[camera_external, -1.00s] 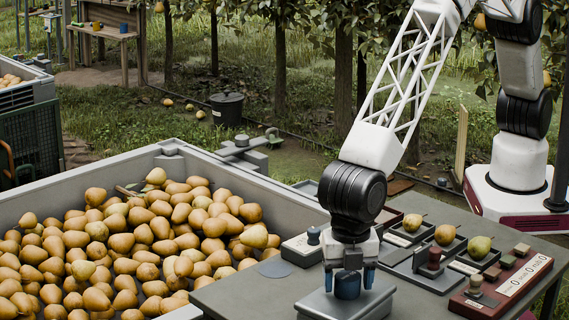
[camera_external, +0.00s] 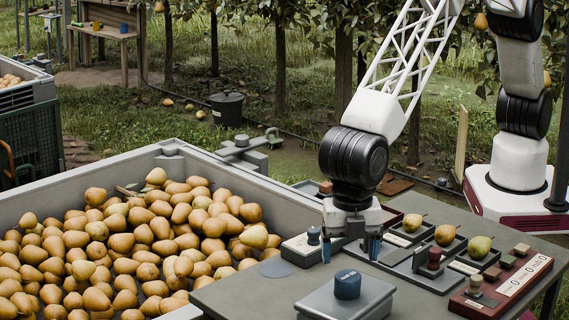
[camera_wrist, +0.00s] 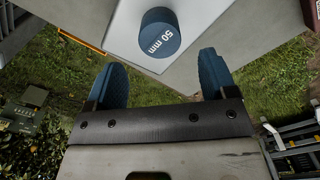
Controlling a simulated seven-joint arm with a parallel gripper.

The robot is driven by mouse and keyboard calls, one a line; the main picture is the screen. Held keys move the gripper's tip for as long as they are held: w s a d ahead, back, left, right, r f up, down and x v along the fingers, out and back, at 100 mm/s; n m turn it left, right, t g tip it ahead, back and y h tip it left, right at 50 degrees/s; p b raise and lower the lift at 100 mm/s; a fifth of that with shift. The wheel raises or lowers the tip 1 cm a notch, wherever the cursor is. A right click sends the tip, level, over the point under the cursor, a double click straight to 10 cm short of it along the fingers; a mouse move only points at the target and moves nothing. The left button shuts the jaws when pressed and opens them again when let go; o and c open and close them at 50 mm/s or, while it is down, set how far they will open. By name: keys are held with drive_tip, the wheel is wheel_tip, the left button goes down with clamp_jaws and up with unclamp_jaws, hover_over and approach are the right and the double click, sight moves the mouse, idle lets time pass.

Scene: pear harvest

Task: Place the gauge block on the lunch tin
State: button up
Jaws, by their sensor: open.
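The gauge block (camera_external: 347,284) is a short blue cylinder. It stands upright on the grey lid of the lunch tin (camera_external: 318,302) at the front edge of the table. In the wrist view the gauge block (camera_wrist: 158,36) shows "50 mm" on its top, and the pale lid of the tin (camera_wrist: 196,22) lies around it. My gripper (camera_external: 350,248) is behind the tin and apart from the block. Its blue fingers are spread, and in the wrist view the space between the fingertips (camera_wrist: 162,72) is empty.
A large bin of pears (camera_external: 130,250) stands left of the table (camera_external: 235,298). A scale-like device (camera_external: 300,250) is behind the tin. Several trays with pears (camera_external: 445,235) and a reddish board with small blocks (camera_external: 500,285) lie to the right.

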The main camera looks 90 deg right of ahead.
sight(348, 276)
wheel_tip(348, 276, up, 6)
idle(0.4)
idle(0.5)
idle(0.4)
